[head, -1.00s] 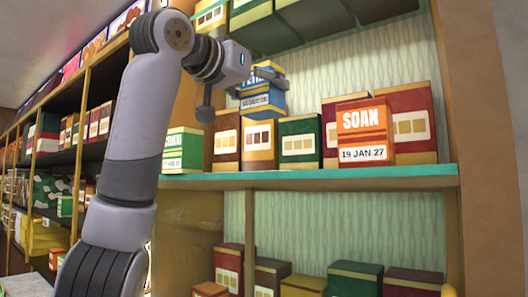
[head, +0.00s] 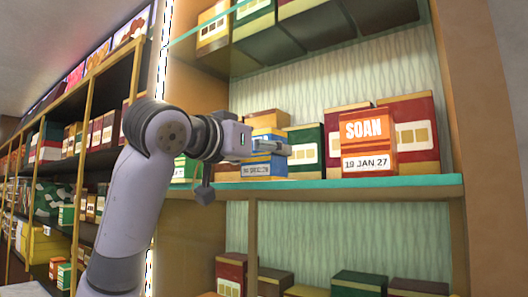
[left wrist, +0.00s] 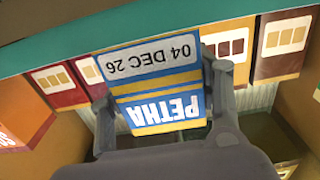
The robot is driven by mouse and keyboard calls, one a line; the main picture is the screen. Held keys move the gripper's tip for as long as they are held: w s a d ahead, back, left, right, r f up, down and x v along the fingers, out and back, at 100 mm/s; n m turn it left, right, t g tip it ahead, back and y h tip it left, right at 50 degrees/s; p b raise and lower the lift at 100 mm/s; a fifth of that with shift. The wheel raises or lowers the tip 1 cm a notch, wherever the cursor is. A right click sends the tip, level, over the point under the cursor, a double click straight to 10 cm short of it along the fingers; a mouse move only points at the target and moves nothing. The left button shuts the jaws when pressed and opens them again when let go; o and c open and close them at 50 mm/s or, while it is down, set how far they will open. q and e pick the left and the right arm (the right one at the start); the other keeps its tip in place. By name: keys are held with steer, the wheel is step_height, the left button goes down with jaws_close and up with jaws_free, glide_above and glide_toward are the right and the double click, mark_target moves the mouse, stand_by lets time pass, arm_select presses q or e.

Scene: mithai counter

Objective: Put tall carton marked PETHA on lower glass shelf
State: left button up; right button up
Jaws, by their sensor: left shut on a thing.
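The blue, yellow and white PETHA carton (head: 263,168) is upright at the level of the teal-edged glass shelf (head: 340,188). My left gripper (head: 278,147) is shut on its upper part and hides some of it. In the left wrist view the carton (left wrist: 155,85) appears upside down between both fingers of the gripper (left wrist: 163,98), its PETHA name and 04 DEC 26 label readable. Its base is close to the shelf top; I cannot tell whether it touches. My right gripper is not in view.
An orange SOAN carton (head: 368,140) stands on the same shelf to the right. A green carton (head: 182,168) shows at the left, beside my gripper. A higher glass shelf holds more boxes (head: 300,22), and boxes (head: 360,280) stand below.

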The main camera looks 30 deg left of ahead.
arm_select(q)
steer(key=o, duration=0.9)
steer(key=shift+d+f, duration=0.1)
steer(key=shift+f, duration=0.05)
steer(key=o, duration=0.4)
steer(key=shift+o, duration=0.3)
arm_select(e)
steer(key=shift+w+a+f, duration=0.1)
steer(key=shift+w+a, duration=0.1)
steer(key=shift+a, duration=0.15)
arm_select(q)
steer(key=shift+r, duration=0.3)
steer(key=s+a+b, duration=0.1)
steer(key=s+b, duration=0.3)
steer(key=s, duration=0.8)
steer(key=shift+a+f+b, duration=0.15)
steer(key=shift+a+b, duration=0.15)
steer(key=shift+a, duration=0.05)
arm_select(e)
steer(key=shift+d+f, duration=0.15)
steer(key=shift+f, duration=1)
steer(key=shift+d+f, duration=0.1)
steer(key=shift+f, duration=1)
